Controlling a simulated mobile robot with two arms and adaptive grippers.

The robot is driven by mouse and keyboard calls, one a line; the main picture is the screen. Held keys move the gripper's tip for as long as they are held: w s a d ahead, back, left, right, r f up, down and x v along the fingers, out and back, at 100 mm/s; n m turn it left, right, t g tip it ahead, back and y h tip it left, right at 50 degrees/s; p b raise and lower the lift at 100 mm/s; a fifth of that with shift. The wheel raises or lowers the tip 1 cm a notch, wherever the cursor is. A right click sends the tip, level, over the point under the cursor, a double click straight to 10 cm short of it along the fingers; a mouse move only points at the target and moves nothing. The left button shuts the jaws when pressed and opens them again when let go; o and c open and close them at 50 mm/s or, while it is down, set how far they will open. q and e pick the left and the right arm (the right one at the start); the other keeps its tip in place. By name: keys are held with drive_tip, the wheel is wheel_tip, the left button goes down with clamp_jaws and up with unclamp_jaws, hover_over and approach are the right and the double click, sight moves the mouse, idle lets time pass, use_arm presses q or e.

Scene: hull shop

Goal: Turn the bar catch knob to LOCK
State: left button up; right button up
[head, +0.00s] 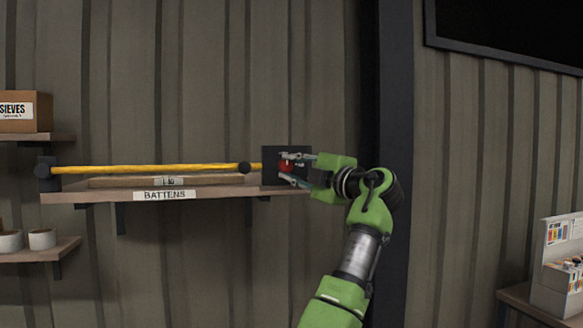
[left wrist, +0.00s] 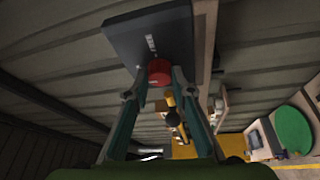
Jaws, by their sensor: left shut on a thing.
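The red bar catch knob (head: 286,167) sits on a dark plate (head: 270,153) at the right end of the battens shelf. My left gripper (head: 289,169) reaches it from the right, its two fingers shut on the knob. In the left wrist view the red knob (left wrist: 159,72) is between the fingertips, in front of the dark plate (left wrist: 125,35). A small pale mark (left wrist: 151,43) shows on the plate, too small to read. A yellow bar (head: 150,168) runs along the shelf front to the plate. My right gripper is not in view.
The shelf (head: 100,196) bears a BATTENS label (head: 165,195) and a batten (head: 110,183) behind the bar. Left are a SIEVES box (head: 25,111) and pale cups (head: 42,239). A dark post (head: 393,120) stands behind my arm. A rack (head: 562,265) stands lower right.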

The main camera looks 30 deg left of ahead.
use_arm(q)
drive_tip(key=o, duration=1.1)
drive_tip(key=shift+d, duration=0.1)
drive_tip(key=v, duration=1.1)
drive_tip(key=shift+s+d, duration=0.2)
drive_tip(key=shift+d, duration=0.15)
drive_tip(key=shift+f, duration=0.1)
